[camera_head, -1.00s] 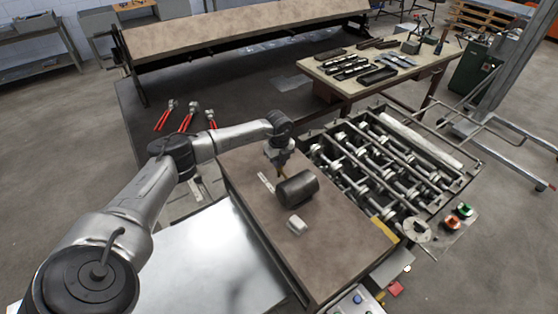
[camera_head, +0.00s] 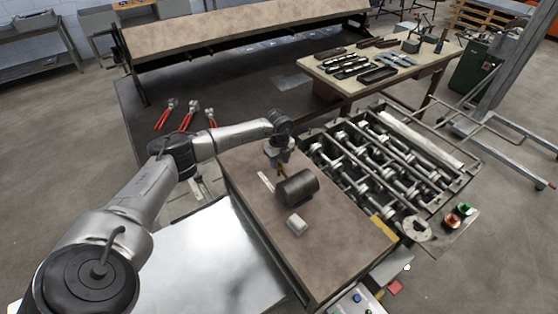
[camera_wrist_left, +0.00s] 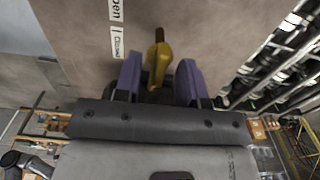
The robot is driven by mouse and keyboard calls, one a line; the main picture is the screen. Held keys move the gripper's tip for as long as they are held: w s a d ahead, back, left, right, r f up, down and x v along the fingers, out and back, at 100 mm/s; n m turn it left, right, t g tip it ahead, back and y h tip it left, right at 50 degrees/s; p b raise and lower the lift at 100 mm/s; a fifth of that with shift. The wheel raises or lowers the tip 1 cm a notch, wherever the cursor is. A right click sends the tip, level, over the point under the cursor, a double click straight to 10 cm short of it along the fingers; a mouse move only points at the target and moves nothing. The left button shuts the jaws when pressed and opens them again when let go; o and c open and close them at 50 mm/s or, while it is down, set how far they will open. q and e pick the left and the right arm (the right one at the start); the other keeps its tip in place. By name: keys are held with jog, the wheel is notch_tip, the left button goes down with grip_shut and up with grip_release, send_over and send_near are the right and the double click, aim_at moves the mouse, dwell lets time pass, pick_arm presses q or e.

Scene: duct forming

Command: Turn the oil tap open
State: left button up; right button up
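The oil tap shows in the left wrist view as a yellow lever (camera_wrist_left: 158,62), with its darker tip pointing to the top of the picture. My left gripper (camera_wrist_left: 160,78) has its two purple fingers on either side of the lever. A narrow gap shows between the lever and each finger, so the gripper looks open around it. Labels (camera_wrist_left: 117,42) reading "open" (partly cut off) and "Closed" lie left of the lever. In the head view my left gripper (camera_head: 281,163) is low over the brown-topped machine (camera_head: 330,255), mostly hiding the tap. My right gripper is not in view.
A dark cylinder (camera_head: 297,187) and a small white block (camera_head: 297,224) sit close to my left gripper on the brown top. A frame of rollers and shafts (camera_head: 385,165) adjoins on the right. Red-handled tools (camera_head: 187,122) lie further back left.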

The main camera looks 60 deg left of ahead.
aim_at(279, 162)
pick_arm(q)
jog(key=shift+r, duration=0.55)
notch_tip(279, 162, up, 13)
jog(key=b, duration=0.3)
jog(key=shift+f, duration=0.15)
dwell(0.3)
